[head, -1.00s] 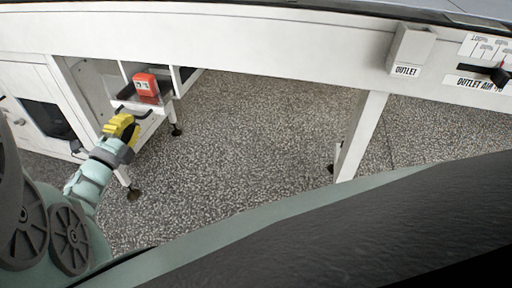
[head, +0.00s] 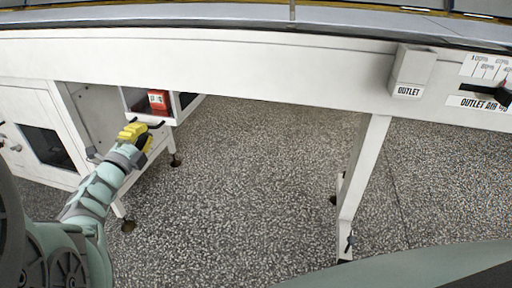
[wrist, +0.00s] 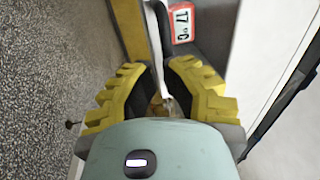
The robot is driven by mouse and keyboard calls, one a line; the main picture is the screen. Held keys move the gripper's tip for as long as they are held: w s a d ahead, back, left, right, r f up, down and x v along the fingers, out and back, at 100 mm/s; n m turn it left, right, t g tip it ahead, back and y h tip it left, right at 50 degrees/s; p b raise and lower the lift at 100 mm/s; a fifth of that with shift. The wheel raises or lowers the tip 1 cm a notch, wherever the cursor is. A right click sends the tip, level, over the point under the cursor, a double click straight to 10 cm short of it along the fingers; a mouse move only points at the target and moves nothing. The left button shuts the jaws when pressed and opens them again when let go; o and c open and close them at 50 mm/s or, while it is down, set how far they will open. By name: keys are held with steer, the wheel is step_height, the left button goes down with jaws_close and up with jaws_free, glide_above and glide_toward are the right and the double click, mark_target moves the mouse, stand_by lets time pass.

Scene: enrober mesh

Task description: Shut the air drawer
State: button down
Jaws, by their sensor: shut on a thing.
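The air drawer (head: 137,106) sits under the long white machine beam at the left of the head view. A red box with a white label (head: 158,101) shows in it, and also in the wrist view (wrist: 182,22). My gripper (head: 143,136), with yellow ribbed fingers, is at this handle. In the wrist view my gripper (wrist: 160,88) is shut on the handle (wrist: 154,62), which lies between the fingers. The fingers partly hide the handle. How far the drawer still stands out is hard to tell.
A white cabinet with a dark window (head: 45,147) is left of the drawer. White legs (head: 360,175) hold up the beam. An outlet box (head: 413,75) and an outlet air slider (head: 485,93) are at the right. The speckled floor (head: 250,170) is clear.

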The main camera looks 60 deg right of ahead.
steer(key=shift+a, duration=0.1)
steer(key=shift+s+a, duration=0.1)
steer(key=shift+a, duration=0.15)
steer(key=p+v, duration=0.1)
steer(key=v, duration=1.2)
steer(key=shift+a+p, duration=0.2)
steer(key=shift+p, duration=0.2)
